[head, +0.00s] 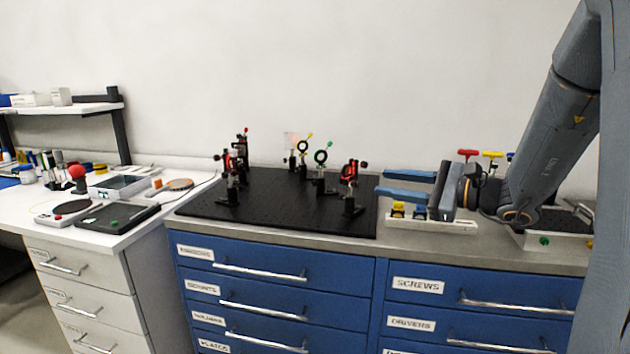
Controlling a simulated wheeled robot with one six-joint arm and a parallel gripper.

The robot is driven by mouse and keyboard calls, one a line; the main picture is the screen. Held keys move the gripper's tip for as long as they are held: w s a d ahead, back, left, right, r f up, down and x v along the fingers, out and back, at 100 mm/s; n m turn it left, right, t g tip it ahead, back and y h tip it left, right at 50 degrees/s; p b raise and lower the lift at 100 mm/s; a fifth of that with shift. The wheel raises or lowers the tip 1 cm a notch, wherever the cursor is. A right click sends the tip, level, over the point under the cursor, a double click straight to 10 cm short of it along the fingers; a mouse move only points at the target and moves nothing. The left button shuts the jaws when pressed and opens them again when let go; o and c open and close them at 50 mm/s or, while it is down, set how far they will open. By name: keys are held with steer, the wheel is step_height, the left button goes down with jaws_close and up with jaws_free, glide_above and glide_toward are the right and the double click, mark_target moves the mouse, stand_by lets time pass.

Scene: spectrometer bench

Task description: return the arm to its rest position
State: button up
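My gripper (378,184) is at the right of the head view, with its two blue fingers pointing left. The fingers are spread apart, and I see nothing between them. It is held above the bench top, near the right edge of the black breadboard (272,222). My grey arm comes down from the upper right to the wrist. The wrist hides part of the bench behind it.
Several optics mounts stand on the breadboard, including a red one (350,172) left of my gripper. A white rack (432,222) with coloured-handled tools is below and behind the gripper. Blue drawers (270,257) are below. A white side table (130,237) holds lab items.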

steer(key=s+a+f+n+g+h, duration=0.3)
steer(key=s+a+f+n+g, duration=0.4)
steer(key=s+a+f+g, duration=0.6)
steer(key=s+d+f+n+t+h, duration=0.1)
steer(key=s+d+f+n+h, duration=0.2)
steer(key=s+d+n+h, duration=0.1)
steer(key=s+d+f+n+h, duration=0.4)
steer(key=s+n+h, duration=0.1)
steer(key=s+n, duration=0.3)
steer(key=shift+s+d+n+t+h, duration=0.2)
steer(key=shift+s+n+t+h, duration=0.15)
steer(key=shift+s, duration=0.55)
steer(key=shift+f, duration=0.1)
